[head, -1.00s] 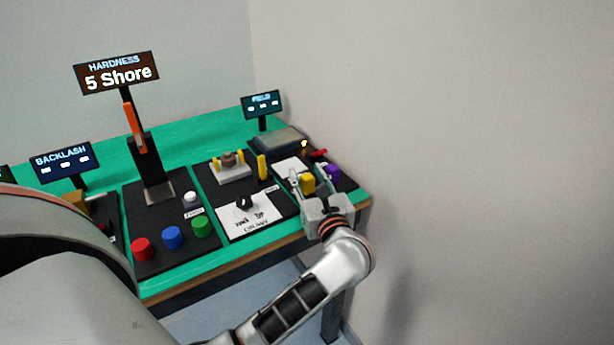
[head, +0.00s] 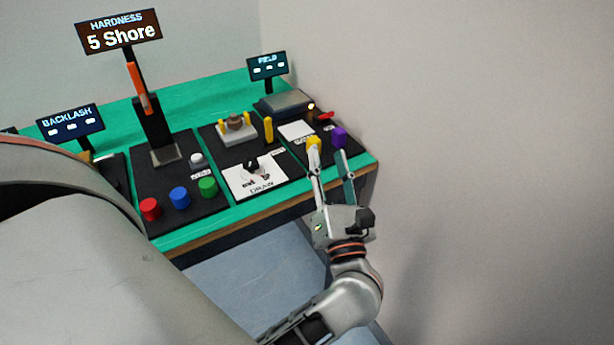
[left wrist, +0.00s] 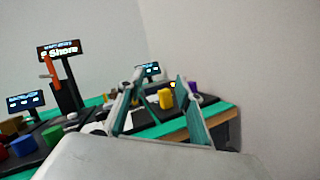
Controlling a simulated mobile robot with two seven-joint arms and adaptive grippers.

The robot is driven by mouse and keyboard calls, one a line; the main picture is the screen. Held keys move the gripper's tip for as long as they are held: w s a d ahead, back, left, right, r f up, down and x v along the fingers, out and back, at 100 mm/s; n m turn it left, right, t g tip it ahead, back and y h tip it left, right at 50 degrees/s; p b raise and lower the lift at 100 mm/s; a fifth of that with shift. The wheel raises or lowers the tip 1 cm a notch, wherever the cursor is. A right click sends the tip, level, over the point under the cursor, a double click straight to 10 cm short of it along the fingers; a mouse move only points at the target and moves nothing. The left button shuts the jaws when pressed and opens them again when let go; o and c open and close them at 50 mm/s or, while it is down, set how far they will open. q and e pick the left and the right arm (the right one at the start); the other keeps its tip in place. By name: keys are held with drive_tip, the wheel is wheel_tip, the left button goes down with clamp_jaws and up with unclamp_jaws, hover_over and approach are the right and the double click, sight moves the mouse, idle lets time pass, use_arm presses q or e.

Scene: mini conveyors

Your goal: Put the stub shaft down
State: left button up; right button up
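My left gripper (head: 329,152) is in front of the table's right front edge, its fingers pointing up towards the table. Its two fingers stand apart with nothing between them. The left wrist view shows both fingers (left wrist: 155,105) spread and empty, with a yellow cylinder (left wrist: 165,98) farther off behind the gap. In the head view this yellow cylinder (head: 313,142) shows just behind the left fingertip. I cannot surely tell which thing is the stub shaft. A brown round piece (head: 236,122) sits on a white block between yellow posts. My right gripper is not in view.
A purple cylinder (head: 339,138), a white pad (head: 296,130) and a grey box (head: 284,104) are on the right panel. Red (head: 150,209), blue (head: 179,197) and green (head: 208,187) buttons line the left panel's front. A wall closes the right side.

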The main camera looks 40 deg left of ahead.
use_arm(q)
drive_tip(key=s+d+f+m+t+h, duration=0.15)
drive_tip(key=d+f+m+h, duration=0.35)
drive_tip(key=m, duration=0.5)
drive_tip(key=s+d+f+m+t+h, duration=0.1)
drive_tip(key=d+f+m+t+h, duration=0.15)
drive_tip(key=m+h, duration=0.65)
drive_tip(key=s+d+f+m+t+h, duration=0.1)
drive_tip(key=d+f+m+h, duration=0.3)
drive_tip(key=m, duration=0.8)
drive_tip(key=s+a+f+m+g, duration=0.2)
drive_tip(key=s+f+m+g, duration=0.2)
drive_tip(key=f, duration=0.7)
drive_tip(key=s+a+f+m+g, duration=0.3)
drive_tip(key=s+f+m+g, duration=0.2)
drive_tip(key=s+f+m, duration=0.4)
wheel_tip(320, 180, down, 3)
drive_tip(key=shift+s+a+r+m, duration=0.1)
drive_tip(key=shift+s+a+m, duration=0.15)
drive_tip(key=shift+m, duration=0.25)
